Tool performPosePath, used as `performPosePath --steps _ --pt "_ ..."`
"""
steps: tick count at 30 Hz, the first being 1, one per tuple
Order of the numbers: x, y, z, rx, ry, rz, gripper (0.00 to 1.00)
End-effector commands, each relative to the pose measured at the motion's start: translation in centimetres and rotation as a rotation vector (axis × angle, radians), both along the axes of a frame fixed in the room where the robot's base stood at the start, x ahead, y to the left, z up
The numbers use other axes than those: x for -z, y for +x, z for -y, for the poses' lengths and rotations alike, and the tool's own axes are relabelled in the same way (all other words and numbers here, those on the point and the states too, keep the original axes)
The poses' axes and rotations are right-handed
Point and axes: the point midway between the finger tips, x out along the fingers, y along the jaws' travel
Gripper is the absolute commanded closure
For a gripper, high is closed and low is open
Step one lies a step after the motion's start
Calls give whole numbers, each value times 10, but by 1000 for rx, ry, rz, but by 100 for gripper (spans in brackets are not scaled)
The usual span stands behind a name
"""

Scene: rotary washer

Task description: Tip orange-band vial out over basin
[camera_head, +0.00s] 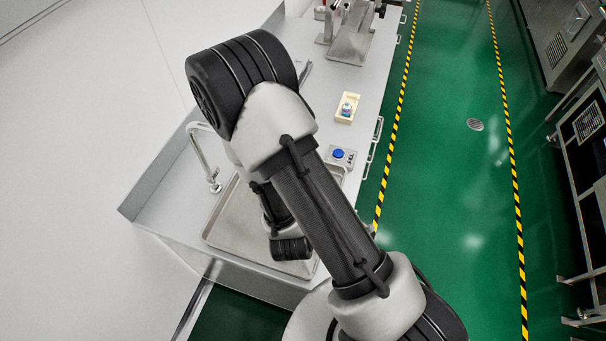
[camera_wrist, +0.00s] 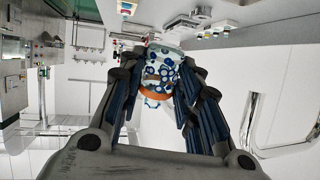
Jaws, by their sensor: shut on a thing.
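In the wrist view my gripper (camera_wrist: 162,66) is shut on the orange-band vial (camera_wrist: 163,76), with a finger on each side. The vial is clear to white with blue spots, and its orange band is towards the lower end in the picture. I cannot tell where its mouth is. The basin (camera_head: 226,222) is a shallow metal sink set in the bench in the head view. My wrist is over the basin there, while my arm hides the gripper, the vial and part of the basin.
A curved tap (camera_head: 205,165) stands at the basin's left edge and also shows in the wrist view (camera_wrist: 251,120). A blue button (camera_head: 338,154) sits right of the basin. A cream holder (camera_head: 347,108) and a metal stand (camera_head: 350,42) are farther along. The wrist view shows the room upside down.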

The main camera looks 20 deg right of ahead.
Motion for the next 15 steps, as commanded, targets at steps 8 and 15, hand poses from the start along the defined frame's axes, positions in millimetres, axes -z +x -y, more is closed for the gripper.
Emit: performPosePath --steps 8,15 --pt "3 0 -1 -3 -109 149 96" --pt "0 0 0 -1 -181 249 96"
